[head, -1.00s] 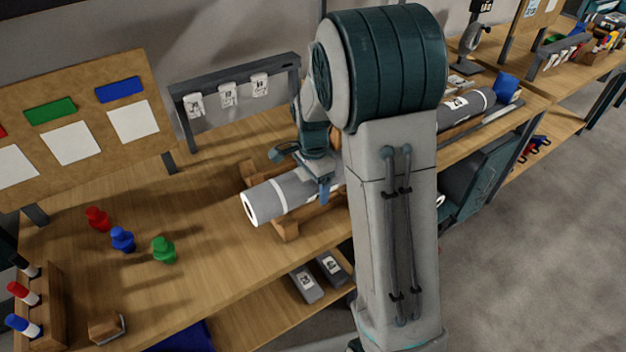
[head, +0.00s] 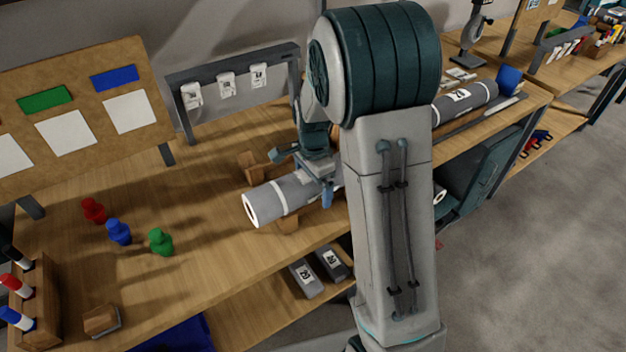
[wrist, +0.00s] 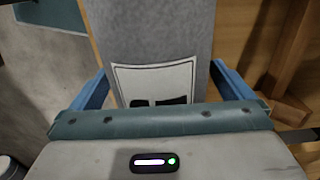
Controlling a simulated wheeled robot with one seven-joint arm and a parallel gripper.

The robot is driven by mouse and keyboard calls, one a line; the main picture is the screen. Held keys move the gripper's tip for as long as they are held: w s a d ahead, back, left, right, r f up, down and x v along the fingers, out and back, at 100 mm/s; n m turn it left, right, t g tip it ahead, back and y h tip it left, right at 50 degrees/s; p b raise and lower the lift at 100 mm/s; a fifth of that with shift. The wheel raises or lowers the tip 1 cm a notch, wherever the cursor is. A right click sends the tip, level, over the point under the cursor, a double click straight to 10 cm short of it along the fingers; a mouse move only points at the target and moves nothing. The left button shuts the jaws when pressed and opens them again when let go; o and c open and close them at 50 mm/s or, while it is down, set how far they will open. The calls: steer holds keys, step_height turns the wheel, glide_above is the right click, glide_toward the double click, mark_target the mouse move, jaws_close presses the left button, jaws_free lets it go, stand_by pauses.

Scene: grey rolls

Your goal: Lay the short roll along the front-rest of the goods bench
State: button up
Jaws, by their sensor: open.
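A grey roll (head: 265,203) with a white end and white band lies across wooden rests (head: 288,222) on the goods bench (head: 200,250). I cannot tell from its visible length whether it is the short one. My gripper (head: 322,192) is over it, partly hidden by my arm. In the wrist view the open blue fingers (wrist: 160,88) stand on either side of the grey roll (wrist: 150,30), with its white label between them. The roll's right part is hidden behind my arm. Another grey labelled roll (head: 465,101) lies farther right on the bench.
Red, blue and green pegs (head: 118,232) stand on the left of the bench. A marker rack (head: 38,305) is at the front left. A rail with tags (head: 235,88) and a card board (head: 75,105) stand behind. Grey boxes (head: 306,279) lie on the lower shelf.

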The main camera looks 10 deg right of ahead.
step_height(320, 180, up, 14)
steer(key=shift+f, duration=0.1)
stand_by(0.4)
stand_by(0.4)
